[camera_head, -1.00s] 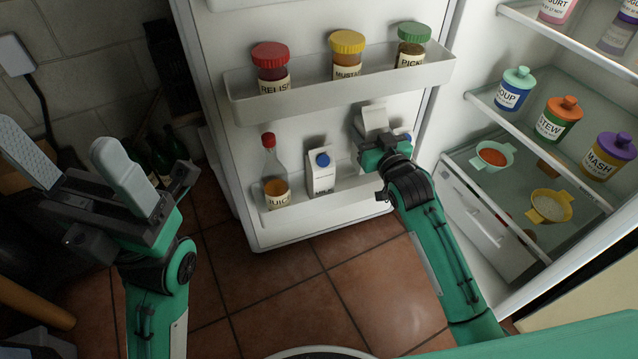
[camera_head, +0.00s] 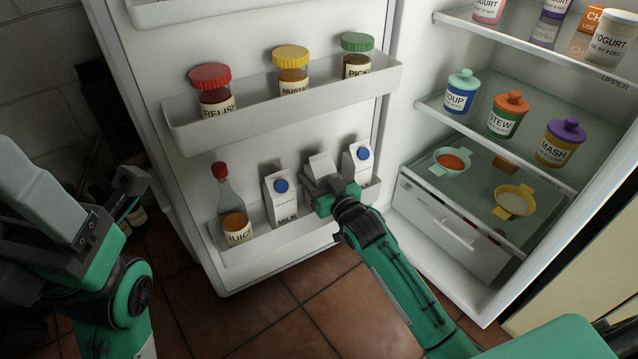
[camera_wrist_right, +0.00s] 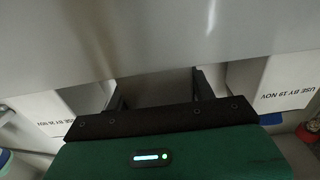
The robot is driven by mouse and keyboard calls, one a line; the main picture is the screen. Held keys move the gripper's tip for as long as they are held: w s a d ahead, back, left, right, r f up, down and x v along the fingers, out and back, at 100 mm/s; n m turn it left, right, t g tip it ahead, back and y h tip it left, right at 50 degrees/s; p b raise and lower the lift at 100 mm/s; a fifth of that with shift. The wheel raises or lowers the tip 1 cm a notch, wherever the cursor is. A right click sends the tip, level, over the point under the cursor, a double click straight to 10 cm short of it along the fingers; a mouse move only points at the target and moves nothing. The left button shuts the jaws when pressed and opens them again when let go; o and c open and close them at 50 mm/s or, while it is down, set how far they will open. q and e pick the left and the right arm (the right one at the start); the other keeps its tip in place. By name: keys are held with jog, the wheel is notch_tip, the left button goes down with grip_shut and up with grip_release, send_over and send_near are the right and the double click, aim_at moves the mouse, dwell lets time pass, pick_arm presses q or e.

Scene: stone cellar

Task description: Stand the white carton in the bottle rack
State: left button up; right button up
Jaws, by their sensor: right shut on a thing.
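The bottle rack is the lower door shelf (camera_head: 268,243) of the open fridge. My right gripper (camera_head: 322,178) is shut on a white carton (camera_head: 321,163), whose top shows above the fingers. It is between two other white milk cartons, one to the left (camera_head: 290,208) and one to the right (camera_head: 358,164). The gripper hides the held carton's lower part, so I cannot tell whether it touches the shelf floor. In the right wrist view its shaded face (camera_wrist_right: 160,84) is between the fingers. My left gripper (camera_head: 30,175) is open and empty at the left edge, partly cut off.
A juice bottle (camera_head: 233,212) stands at the rack's left end. The upper door shelf (camera_head: 290,102) with relish, mustard and pickle jars is above. The fridge interior (camera_head: 480,135) at right holds jars and bowls. Tiled floor (camera_head: 330,300) below is clear.

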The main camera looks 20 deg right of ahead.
jog(key=shift+f, duration=0.15)
jog(key=o, duration=1.6)
jog(key=shift+f, duration=0.15)
